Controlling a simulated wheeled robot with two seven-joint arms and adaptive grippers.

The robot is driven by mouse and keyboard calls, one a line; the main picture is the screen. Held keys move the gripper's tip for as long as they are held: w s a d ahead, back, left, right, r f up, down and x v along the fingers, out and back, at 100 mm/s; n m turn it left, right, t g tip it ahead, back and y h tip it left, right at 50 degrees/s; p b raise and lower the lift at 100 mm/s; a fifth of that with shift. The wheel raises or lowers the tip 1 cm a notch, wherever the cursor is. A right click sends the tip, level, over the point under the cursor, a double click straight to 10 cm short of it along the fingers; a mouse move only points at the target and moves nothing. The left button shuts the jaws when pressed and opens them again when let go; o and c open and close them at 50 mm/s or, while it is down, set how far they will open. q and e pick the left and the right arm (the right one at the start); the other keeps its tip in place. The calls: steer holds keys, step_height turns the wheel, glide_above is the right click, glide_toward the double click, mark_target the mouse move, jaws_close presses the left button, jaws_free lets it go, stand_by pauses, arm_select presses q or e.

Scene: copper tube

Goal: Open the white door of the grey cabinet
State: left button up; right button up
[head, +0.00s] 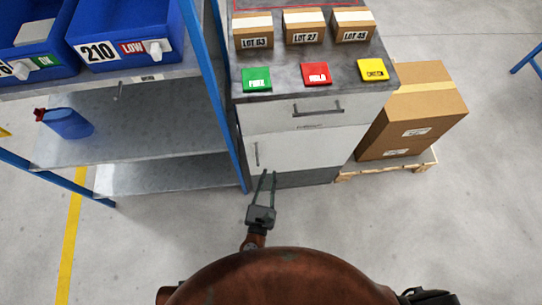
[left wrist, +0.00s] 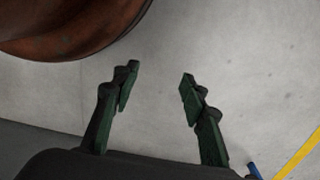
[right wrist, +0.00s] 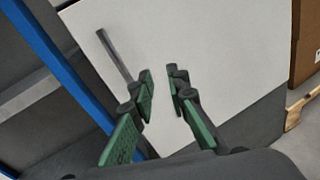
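The grey cabinet (head: 335,78) has a white lower door (head: 305,150), which looks shut. Its upright bar handle (head: 257,155) is near the door's left edge. My right gripper (head: 268,173) is in front of the door's lower left part, just below the handle in the head view. In the right wrist view my right gripper (right wrist: 160,82) is partly open with nothing between its fingertips. The handle (right wrist: 115,55) is up and left of them, outside the gap, before the white door (right wrist: 210,45). My left gripper (left wrist: 158,88) is open and empty above bare floor.
A blue-post shelf rack (head: 212,80) with blue bins (head: 125,30) stands close at the cabinet's left. A drawer (head: 290,112) is above the door. A large carton (head: 420,105) on a pallet (head: 400,165) stands at the right. The floor in front is clear.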

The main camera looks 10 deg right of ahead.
mark_target(258, 159)
steer(key=a+r+n+t+y, duration=0.1)
steer(key=a+n+y, duration=0.15)
steer(key=a, duration=0.25)
steer(key=shift+h, duration=0.45)
steer(key=w+b, duration=0.1)
steer(key=w, duration=0.1)
steer(key=w+d, duration=0.1)
steer(key=w, duration=0.1)
steer(key=w+b, duration=0.1)
steer(key=w, duration=0.2)
steer(key=shift+d+r+b, duration=0.15)
steer(key=shift+d+b, duration=0.15)
steer(key=shift+d, duration=0.05)
arm_select(q)
step_height(258, 159, up, 8)
steer(key=d, duration=0.1)
steer(key=shift+d+r, duration=0.15)
steer(key=shift+d, duration=0.1)
arm_select(e)
steer(key=shift+w+d+r, duration=0.1)
steer(key=shift+w, duration=0.25)
arm_select(q)
steer(key=shift+w, duration=0.1)
arm_select(e)
steer(key=shift+c, duration=0.6)
jaws_close()
steer(key=shift+s+d, duration=0.1)
steer(key=shift+s, duration=0.05)
